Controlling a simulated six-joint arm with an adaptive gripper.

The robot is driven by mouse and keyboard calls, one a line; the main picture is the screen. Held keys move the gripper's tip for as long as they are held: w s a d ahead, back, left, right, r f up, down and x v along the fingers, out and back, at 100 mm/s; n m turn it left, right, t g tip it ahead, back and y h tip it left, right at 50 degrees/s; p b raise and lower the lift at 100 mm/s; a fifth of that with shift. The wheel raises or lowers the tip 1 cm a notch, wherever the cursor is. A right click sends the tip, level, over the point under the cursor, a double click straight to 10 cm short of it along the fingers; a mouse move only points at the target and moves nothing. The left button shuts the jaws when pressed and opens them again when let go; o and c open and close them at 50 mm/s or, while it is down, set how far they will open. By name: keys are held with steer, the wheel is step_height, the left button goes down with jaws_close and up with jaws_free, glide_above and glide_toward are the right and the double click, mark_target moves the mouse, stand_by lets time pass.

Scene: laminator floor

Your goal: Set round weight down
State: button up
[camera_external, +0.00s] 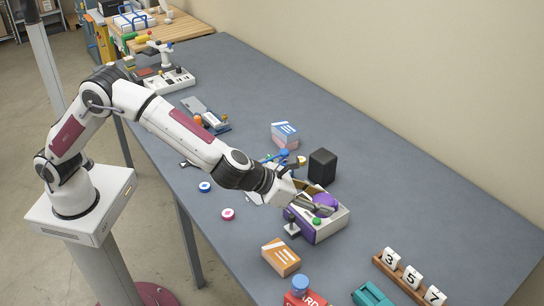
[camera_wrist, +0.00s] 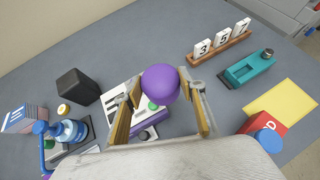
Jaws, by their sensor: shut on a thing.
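The round weight is a purple ball (camera_wrist: 160,82). In the wrist view it sits between the two fingers of my gripper (camera_wrist: 162,86), which is shut on it. In the external view the purple weight (camera_external: 326,199) shows at the fingertips, partly hidden by the fingers. It is over a white and purple device (camera_external: 328,230), which also shows below and left of the ball in the wrist view (camera_wrist: 150,118). I cannot tell whether the ball touches the device. A green button is on the device, close to the ball.
A black box (camera_external: 322,166) stands behind the device. An orange box (camera_external: 281,256) lies in front, with a red box (camera_external: 306,299) nearer. Number blocks (camera_external: 411,276) on a wooden rack and a teal tool (camera_external: 372,295) are to the right. The grey table is clear at the back right.

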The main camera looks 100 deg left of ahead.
steer(key=s+a+f+n+y, duration=0.1)
steer(key=s+a, duration=0.3)
steer(key=s, duration=0.5)
steer(key=s+a+f+n+g+y, duration=0.1)
steer(key=s+a+f+n, duration=0.1)
steer(key=s, duration=0.8)
steer(key=shift+s+a+f+g+y, duration=0.3)
steer(key=shift+a+f, duration=0.55)
steer(key=shift+a, duration=0.05)
steer(key=shift+f, duration=0.15)
steer(key=shift+f, duration=2.95)
steer(key=shift+f, duration=0.15)
steer(key=shift+f, duration=1.75)
steer(key=shift+f, duration=0.1)
